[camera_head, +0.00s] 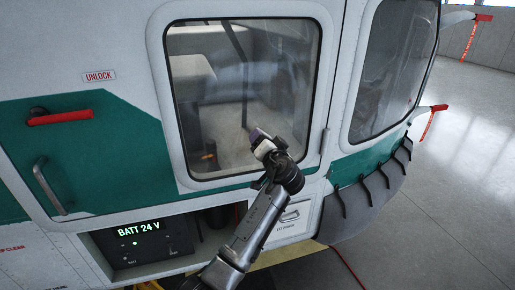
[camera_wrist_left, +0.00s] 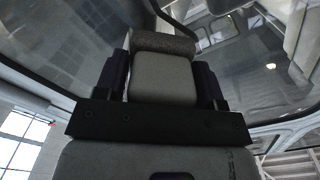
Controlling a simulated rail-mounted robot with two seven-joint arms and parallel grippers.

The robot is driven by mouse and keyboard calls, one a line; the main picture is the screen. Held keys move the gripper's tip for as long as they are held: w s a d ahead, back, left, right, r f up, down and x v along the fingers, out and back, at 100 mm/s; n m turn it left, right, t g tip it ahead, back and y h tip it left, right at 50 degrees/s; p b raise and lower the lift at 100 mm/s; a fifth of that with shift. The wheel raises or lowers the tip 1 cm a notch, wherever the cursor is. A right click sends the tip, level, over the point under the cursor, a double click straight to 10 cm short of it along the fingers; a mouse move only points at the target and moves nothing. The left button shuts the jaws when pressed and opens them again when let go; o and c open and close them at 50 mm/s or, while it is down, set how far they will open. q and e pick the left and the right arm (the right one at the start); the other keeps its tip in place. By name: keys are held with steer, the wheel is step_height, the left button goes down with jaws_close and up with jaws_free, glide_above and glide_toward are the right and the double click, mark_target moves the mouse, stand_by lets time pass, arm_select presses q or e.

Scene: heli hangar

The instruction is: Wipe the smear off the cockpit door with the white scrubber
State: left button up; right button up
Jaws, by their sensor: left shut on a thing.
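The cockpit door (camera_head: 155,75) has a large window (camera_head: 285,50) in the middle of the head view. A faint pale haze (camera_head: 245,78) shows on the glass, above the gripper; I cannot tell its exact edges or whether all of it is smear. My left gripper (camera_head: 267,149) is in front of the lower right part of the window. It is shut on the white scrubber, whose pale body (camera_wrist_left: 163,78) sits between the fingers in the wrist view, with a darker grey pad (camera_wrist_left: 163,43) at its far end. Contact with the glass cannot be told. My right gripper is out of view.
A red handle (camera_head: 60,118) and a grey grab handle (camera_head: 48,186) stick out at the left. Below is an open bay with a BATT 24 V panel (camera_head: 140,243). A second window (camera_head: 393,65) is at the right, with open floor (camera_head: 460,170) beyond.

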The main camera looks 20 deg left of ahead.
arm_select(q)
steer(key=shift+w+d, duration=0.2)
steer(key=shift+d, duration=0.05)
steer(key=shift+r, duration=0.1)
steer(key=shift+s+d, duration=0.15)
steer(key=shift+s, duration=0.05)
steer(key=p+v, duration=0.1)
steer(key=v, duration=0.4)
steer(key=shift+s+d, duration=0.15)
steer(key=shift+s, duration=0.1)
steer(key=shift+s, duration=0.1)
stand_by(0.3)
steer(key=v, duration=0.2)
steer(key=shift+s+d, duration=0.25)
steer(key=shift+s, duration=0.05)
